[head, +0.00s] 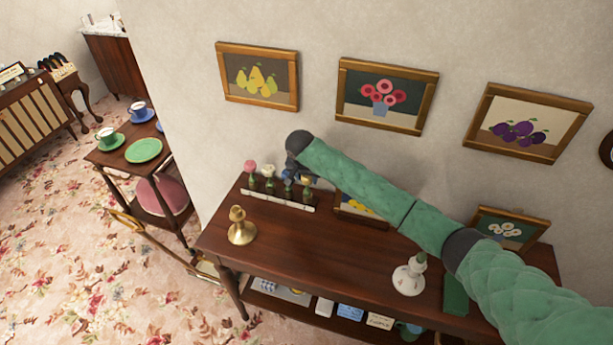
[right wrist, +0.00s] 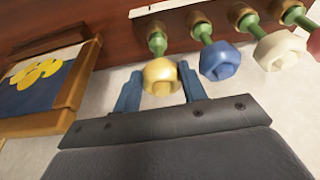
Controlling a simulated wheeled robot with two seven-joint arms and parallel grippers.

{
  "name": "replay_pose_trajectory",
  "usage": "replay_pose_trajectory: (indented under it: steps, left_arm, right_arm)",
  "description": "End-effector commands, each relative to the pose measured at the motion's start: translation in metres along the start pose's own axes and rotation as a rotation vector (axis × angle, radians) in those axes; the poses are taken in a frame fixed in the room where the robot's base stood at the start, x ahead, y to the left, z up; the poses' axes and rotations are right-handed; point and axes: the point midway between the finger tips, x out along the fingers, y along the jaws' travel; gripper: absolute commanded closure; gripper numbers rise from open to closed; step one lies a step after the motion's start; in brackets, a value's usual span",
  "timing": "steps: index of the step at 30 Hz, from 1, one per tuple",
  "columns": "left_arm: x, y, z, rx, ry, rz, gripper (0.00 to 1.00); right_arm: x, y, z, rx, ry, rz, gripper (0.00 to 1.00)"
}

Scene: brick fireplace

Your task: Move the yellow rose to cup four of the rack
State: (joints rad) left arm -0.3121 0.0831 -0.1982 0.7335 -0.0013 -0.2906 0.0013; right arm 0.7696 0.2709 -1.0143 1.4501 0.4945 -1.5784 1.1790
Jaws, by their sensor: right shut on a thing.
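The yellow rose (right wrist: 162,76) is between the two blue fingers of my right gripper (right wrist: 160,88), which is shut on its head. Its green stem points at the end of the rack (right wrist: 150,8); I cannot tell whether it is seated or slightly raised. In the head view the yellow rose (head: 306,181) is at the right end of the rack (head: 280,200), partly hidden by my right gripper (head: 310,177). A blue rose (right wrist: 221,60), a white rose (right wrist: 281,50) and a pink rose (head: 250,166) stand in line beside it. My left gripper is not in view.
The rack stands on a dark wooden console table (head: 330,245) against the wall. A framed yellow-flower picture (right wrist: 40,85) is close beside my right gripper.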

Motion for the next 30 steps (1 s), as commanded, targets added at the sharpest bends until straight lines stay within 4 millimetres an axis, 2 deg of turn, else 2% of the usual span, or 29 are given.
replay_pose_trajectory:
  steps: [13, 14, 17, 26, 30]
  left_arm:
    - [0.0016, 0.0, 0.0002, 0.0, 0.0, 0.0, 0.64]
    - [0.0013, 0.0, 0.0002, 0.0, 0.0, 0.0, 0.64]
    - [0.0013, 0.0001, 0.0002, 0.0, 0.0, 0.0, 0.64]
    - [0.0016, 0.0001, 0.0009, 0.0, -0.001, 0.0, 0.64]
    - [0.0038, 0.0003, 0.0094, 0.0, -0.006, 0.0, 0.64]
  right_arm:
    - [0.0084, -0.0002, 0.0027, 0.0, 0.0, -0.001, 0.75]
    - [0.0078, -0.0002, 0.0023, 0.0, 0.001, -0.001, 0.52]
    - [0.0079, -0.0001, 0.0024, 0.0, 0.001, -0.001, 0.33]
    - [0.0082, 0.0001, 0.0026, 0.0, 0.0, 0.0, 0.33]
    - [0.0082, 0.0001, 0.0026, 0.0, 0.0, 0.0, 0.33]
